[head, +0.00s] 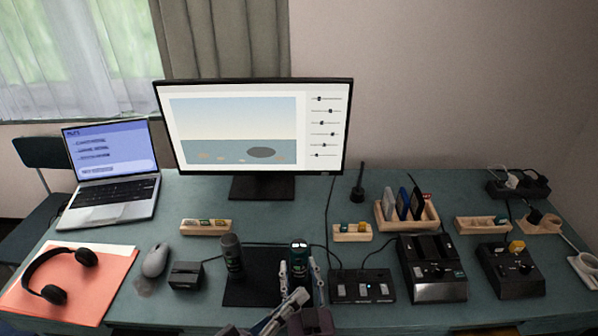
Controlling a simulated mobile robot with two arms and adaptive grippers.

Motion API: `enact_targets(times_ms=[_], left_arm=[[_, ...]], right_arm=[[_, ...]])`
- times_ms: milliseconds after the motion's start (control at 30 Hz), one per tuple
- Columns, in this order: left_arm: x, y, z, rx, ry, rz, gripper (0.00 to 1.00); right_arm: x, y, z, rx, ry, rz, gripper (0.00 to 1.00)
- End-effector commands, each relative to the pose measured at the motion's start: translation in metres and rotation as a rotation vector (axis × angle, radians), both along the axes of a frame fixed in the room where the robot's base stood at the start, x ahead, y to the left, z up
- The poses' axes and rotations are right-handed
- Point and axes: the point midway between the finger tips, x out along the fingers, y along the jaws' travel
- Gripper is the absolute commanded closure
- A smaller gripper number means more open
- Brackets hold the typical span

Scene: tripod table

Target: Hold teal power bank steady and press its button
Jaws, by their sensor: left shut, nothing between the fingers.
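A dark upright body with small pale teal marks near its top (299,251), which looks like the teal power bank, stands at the right edge of a black mat. Its button cannot be made out. My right gripper (300,272) comes up from the bottom, with one finger on each side of the power bank. Whether both fingers touch it is unclear. My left gripper (299,297) reaches in from the lower left, shut and empty, just in front of the power bank's lower part. The grippers overlap and hide the power bank's base.
A dark cylinder (231,256) stands on the black mat (255,289) to the left. A black switch box (362,287) is close on the right. The monitor (255,125) stands behind. A small dark box (186,276) and mouse (155,260) are farther left.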

Motion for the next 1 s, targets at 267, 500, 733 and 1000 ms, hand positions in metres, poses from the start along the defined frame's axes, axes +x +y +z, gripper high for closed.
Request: enact_targets(times_ms=[267,500,733,1000], left_arm=[[0.000,0.000,0.000,0.000,0.000,0.000,1.00],[0.000,0.000,0.000,0.000,0.000,0.000,1.00],[0.000,0.000,0.000,0.000,0.000,0.000,1.00],[0.000,0.000,0.000,0.000,0.000,0.000,1.00]], right_arm=[[0.000,0.000,0.000,0.000,0.000,0.000,0.49],[-0.015,-0.003,-0.002,0.000,0.003,0.000,0.49],[-0.063,-0.011,-0.002,-0.001,0.005,0.001,0.49],[-0.108,-0.019,-0.001,-0.001,0.003,0.000,0.49]])
